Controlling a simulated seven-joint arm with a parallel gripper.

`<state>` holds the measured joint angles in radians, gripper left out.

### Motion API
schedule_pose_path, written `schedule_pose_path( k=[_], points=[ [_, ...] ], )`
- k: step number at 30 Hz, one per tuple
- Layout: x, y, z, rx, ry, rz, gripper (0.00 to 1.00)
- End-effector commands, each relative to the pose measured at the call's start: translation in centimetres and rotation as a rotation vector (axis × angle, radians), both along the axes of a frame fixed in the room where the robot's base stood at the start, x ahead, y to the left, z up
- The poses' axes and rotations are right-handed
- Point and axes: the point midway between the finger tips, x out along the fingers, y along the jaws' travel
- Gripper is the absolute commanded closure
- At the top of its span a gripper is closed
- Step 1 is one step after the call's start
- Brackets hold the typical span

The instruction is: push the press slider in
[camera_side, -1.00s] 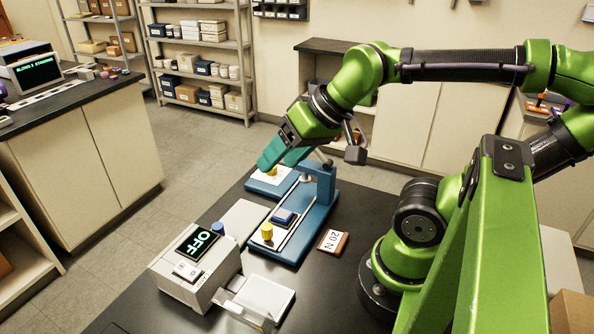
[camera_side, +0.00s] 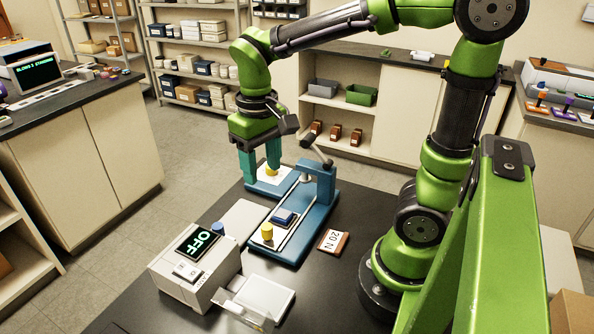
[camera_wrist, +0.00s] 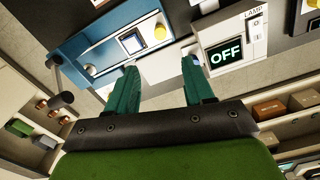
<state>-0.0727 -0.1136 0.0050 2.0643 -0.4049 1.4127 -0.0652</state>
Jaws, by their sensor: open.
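The blue press (camera_side: 318,217) stands on the dark bench, with an upright column and a dark-knobbed lever (camera_side: 317,155). Its pale slider (camera_side: 277,238) lies along the base, bearing a small blue block (camera_side: 283,217) and a yellow knob (camera_side: 266,231) at the near end. In the wrist view the press (camera_wrist: 92,42) shows at upper left, with the yellow knob (camera_wrist: 160,32). My gripper (camera_side: 260,170) points down beyond the press, its teal fingers apart and empty. A second yellow knob (camera_side: 271,170) on a pale plate shows close by the fingers; contact cannot be told.
A brown block marked 20 N (camera_side: 333,241) lies right of the press.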

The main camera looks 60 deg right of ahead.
Motion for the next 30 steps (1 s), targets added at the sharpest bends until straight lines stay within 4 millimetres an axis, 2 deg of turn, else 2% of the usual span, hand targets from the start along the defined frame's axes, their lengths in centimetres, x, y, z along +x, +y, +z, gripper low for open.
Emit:
schedule_pose_path(
  k=[18, 24, 30],
  points=[
    [-0.2, 0.0, -12.6, 0.002, 0.006, -0.002, 0.48],
    [-0.1, 0.0, -15.2, 0.001, 0.002, -0.001, 0.48],
    [0.0, 0.0, -16.1, 0.002, -0.003, -0.001, 0.48]
  ],
)
